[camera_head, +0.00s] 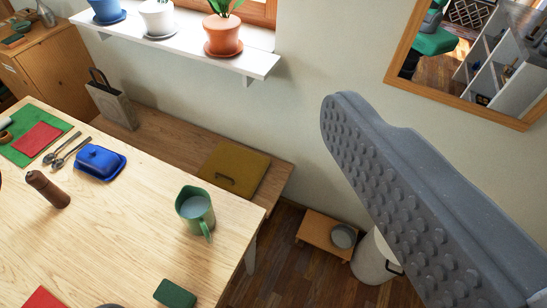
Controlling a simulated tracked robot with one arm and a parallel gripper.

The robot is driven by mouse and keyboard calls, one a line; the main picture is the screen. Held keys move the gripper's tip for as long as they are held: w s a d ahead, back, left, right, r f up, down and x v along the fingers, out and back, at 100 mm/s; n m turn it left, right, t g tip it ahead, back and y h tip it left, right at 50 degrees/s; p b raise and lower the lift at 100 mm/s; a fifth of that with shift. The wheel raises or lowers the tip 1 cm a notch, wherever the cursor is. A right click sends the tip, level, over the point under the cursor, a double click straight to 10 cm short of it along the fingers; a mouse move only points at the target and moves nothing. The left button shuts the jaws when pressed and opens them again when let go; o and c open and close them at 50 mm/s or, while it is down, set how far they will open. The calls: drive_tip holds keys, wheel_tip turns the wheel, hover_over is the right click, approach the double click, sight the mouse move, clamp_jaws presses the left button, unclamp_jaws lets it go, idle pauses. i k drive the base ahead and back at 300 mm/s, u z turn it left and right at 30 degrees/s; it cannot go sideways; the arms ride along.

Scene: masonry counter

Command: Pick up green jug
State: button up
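The green jug (195,209) stands upright on the light wooden table, near its right edge. Its handle is toward the lower right, and its open top shows a pale inside. One grey finger of my gripper (405,190) fills the right side of the view, with its studded inner face bare and nothing against it. The other finger is out of view. The gripper is open, and the jug is to the left of the visible finger, apart from it.
The wooden table (120,235) also holds a blue butter dish (99,161), a brown pepper mill (47,189), spoons (66,148) and a dark green block (175,294). Behind it are a bench (160,129) with a mustard cushion (233,169) and a shelf of potted plants (255,65).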

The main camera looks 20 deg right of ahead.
sight(193, 204)
drive_tip(key=k, duration=1)
drive_tip(key=u, duration=0.9)
drive_tip(key=i, duration=0.3)
drive_tip(key=z, duration=0.8)
